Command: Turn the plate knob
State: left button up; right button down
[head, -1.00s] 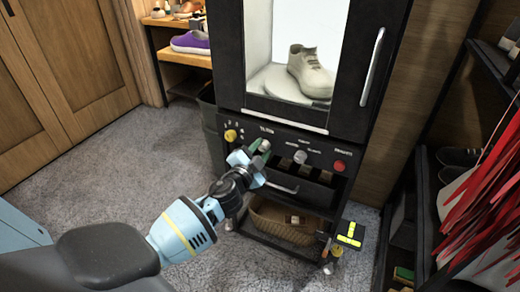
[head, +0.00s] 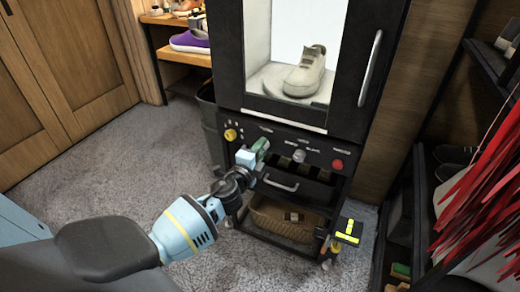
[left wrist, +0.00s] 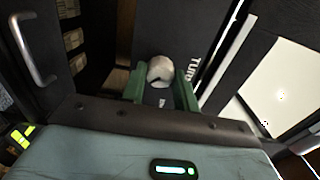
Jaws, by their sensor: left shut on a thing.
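The plate knob (left wrist: 160,71) is a pale round knob on the black front panel, beside white lettering that begins "TU". My left gripper (head: 262,146) has its green fingers on either side of it and is shut on it. In the head view the gripper hides most of the knob. A pale sneaker (head: 306,72) sits on the round plate (head: 278,84) inside the lit cabinet (head: 228,60) above the panel. My right gripper is not in view.
The panel also has a yellow knob (head: 230,134), a grey knob (head: 299,156) and a red button (head: 337,164). A drawer handle (head: 281,184) is just below my gripper. A wicker basket (head: 283,217) is underneath. A black item with yellow marks (head: 348,231) stands at lower right.

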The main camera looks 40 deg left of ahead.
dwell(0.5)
pick_arm(q)
jog(key=o, duration=1)
jog(key=v, duration=0.7)
jog(key=shift+s+d+p, duration=0.1)
jog(key=shift+s+p, duration=0.25)
jog(key=shift+s, duration=0.05)
jog(key=shift+f, duration=0.1)
